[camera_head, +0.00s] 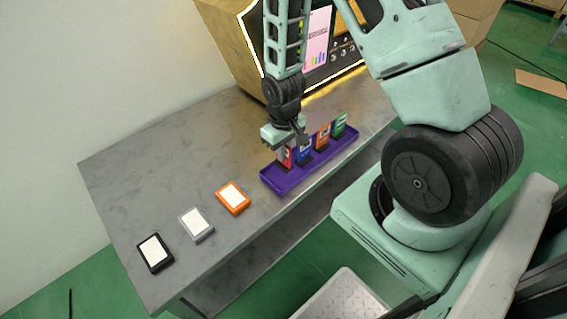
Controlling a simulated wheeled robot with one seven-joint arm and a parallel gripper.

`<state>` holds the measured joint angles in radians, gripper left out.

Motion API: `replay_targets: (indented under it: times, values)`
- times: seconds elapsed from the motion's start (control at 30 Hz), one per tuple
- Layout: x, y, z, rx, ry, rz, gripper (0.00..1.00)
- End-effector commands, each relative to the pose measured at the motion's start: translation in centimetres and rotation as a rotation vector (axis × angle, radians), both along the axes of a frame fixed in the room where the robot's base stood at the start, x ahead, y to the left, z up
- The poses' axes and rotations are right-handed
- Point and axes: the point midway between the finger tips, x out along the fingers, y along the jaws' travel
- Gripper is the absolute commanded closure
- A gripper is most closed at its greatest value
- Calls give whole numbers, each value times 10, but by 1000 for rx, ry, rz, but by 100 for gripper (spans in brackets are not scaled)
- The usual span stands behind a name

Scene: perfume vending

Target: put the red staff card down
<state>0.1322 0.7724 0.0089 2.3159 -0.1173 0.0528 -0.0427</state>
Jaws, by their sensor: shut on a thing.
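My gripper (287,142) points down over the left end of a long purple tray (283,187) on the grey table. It is shut on the red staff card (287,157), which stands upright at the tray's left end. The gripper hides the card's upper part. I cannot tell whether the card's lower edge rests in the tray. To its right, a blue card (305,150), an orange card (323,136) and a green card (340,124) stand upright in the tray.
On the grey table (150,190), an orange-framed block (233,198), a grey one (196,224) and a black one (155,253) lie in a row at the left. A lit vending machine (318,45) stands at the back. The table's left part behind the blocks is clear.

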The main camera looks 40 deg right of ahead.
Motion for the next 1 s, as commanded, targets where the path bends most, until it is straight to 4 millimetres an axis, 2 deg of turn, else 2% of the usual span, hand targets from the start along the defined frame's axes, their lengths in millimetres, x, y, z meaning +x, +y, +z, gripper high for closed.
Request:
replay_targets:
  times: [0.2,0.3,0.7,0.73,0.8,1.0]
  values:
    - [-1,0,-32,1,4,1,100]
    - [-1,1,-40,0,3,1,100]
    - [0,0,-45,0,1,0,100]
    - [0,0,-44,0,0,0,85]
    - [0,0,-43,0,0,0,71]
    - [0,0,-43,0,0,0,71]
